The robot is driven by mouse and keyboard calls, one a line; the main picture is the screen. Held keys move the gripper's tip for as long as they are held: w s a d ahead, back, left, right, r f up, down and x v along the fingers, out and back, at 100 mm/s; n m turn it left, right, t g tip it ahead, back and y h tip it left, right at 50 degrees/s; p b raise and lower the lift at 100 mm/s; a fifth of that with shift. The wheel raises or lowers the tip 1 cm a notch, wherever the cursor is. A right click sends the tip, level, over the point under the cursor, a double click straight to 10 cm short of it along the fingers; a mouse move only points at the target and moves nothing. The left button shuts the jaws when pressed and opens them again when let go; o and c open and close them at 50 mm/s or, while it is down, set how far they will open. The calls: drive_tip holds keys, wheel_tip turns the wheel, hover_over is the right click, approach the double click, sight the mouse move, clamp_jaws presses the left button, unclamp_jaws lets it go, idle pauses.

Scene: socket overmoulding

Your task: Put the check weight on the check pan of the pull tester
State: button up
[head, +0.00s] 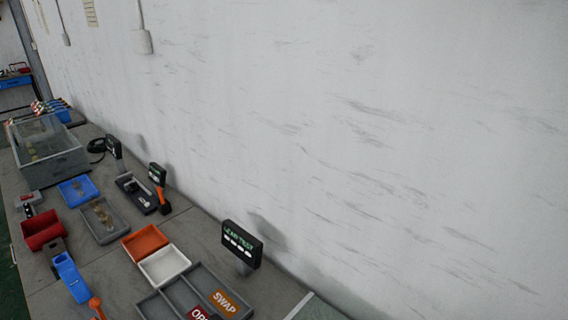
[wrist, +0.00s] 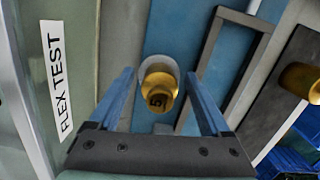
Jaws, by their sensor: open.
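In the wrist view my gripper (wrist: 159,76) is open, its two blue fingers apart. A brass, round weight (wrist: 159,90) with a dark mark on its face shows between the fingers, with gaps on both sides. It looks like the check weight; I cannot tell how far it is from the fingertips. In the head view a dark device with a small display (head: 157,174) and an orange handle stands by the wall. I cannot tell whether this is the pull tester, and I cannot make out the check pan. My gripper is not in the head view.
The wrist view shows a "FLEX TEST" label (wrist: 57,80) at left and another brass piece (wrist: 300,80) at right. In the head view the bench holds a clear-sided box (head: 48,160), a red bin (head: 42,230), a white tray (head: 163,266) and a display (head: 241,243).

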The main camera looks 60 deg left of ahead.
drive_tip(key=r, duration=0.4)
drive_tip(key=a+r, duration=0.1)
drive_tip(key=r, duration=0.7)
drive_tip(key=shift+s+a+r, duration=0.1)
drive_tip(key=shift+s+a, duration=0.1)
drive_tip(key=shift+s, duration=0.05)
drive_tip(key=w+a+r+m+t+y, duration=0.2)
drive_tip(key=w+r+m+t+y, duration=0.35)
drive_tip(key=w+r, duration=1.1)
drive_tip(key=w+d+r+m+t, duration=0.2)
drive_tip(key=w+r+m+t, duration=0.1)
drive_tip(key=w+r, duration=0.3)
drive_tip(key=w+d+r+m+t, duration=0.2)
drive_tip(key=w+r+t, duration=0.15)
drive_tip(key=r, duration=0.45)
drive_tip(key=s+d+r+m+t+h, duration=0.1)
drive_tip(key=d+r+m+t, duration=0.3)
drive_tip(key=r, duration=0.7)
drive_tip(key=d+r+m+t, duration=0.35)
drive_tip(key=d+r, duration=0.25)
drive_tip(key=r, duration=0.6)
drive_tip(key=s+d+r+m+t+h, duration=0.1)
drive_tip(key=s+d+r+m+t, duration=0.1)
drive_tip(key=s+r, duration=0.3)
drive_tip(key=s+d+r+m+t+h, duration=0.2)
drive_tip(key=s+d+r+t, duration=0.3)
drive_tip(key=r, duration=0.4)
drive_tip(key=shift+r, duration=0.25)
